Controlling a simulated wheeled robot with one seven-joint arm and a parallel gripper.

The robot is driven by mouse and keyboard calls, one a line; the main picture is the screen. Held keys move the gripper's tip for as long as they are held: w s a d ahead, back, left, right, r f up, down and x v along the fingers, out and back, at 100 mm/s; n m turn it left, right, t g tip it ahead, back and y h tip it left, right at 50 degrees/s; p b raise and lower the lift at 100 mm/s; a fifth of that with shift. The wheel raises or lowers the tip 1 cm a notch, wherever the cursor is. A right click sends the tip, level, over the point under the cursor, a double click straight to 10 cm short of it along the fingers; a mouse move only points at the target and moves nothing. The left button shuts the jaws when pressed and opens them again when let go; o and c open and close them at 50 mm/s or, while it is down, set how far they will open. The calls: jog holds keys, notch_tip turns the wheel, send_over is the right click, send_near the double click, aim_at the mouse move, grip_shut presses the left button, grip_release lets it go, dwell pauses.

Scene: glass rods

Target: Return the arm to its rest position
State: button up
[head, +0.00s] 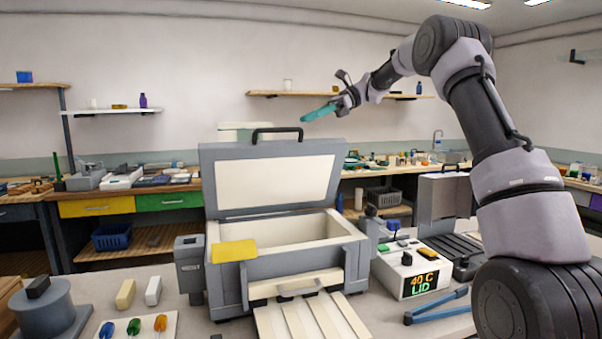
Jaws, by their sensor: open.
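My gripper (321,112) is raised in the air above and behind the grey box, at the end of my arm. Its teal fingers point left and hold nothing that I can see. From this side the fingers overlap, so the gap between them is hard to make out. My arm comes up from the lower right, bends at the top and reaches left toward the wall shelf.
The grey box (225,277) stands on the bench with its lid (209,180) raised. A controller (410,276) reading 40 C LID, blue tongs (437,308) and a white tray with coloured pieces (170,326) are nearby. Air around my gripper looks clear.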

jog(key=s+d+r+n+t+h, duration=0.1)
jog(key=s+d+n+t+h, duration=0.25)
jog(key=s, duration=0.55)
jog(key=s+d+r+n+t+h, duration=0.1)
jog(key=s+d+n+t+h, duration=0.3)
jog(key=s, duration=0.6)
jog(key=s+d+f+n+t+h, duration=0.1)
jog(key=s+d+f+t, duration=0.1)
jog(key=s+d, duration=0.4)
jog(key=s+d+f+n+t+h, duration=0.1)
jog(key=s+d+f, duration=0.4)
jog(key=s, duration=0.6)
jog(key=shift+s+d+f+n+t+h, duration=0.25)
jog(key=shift+d+n+t+h, duration=0.1)
jog(key=shift+d+n+h, duration=0.3)
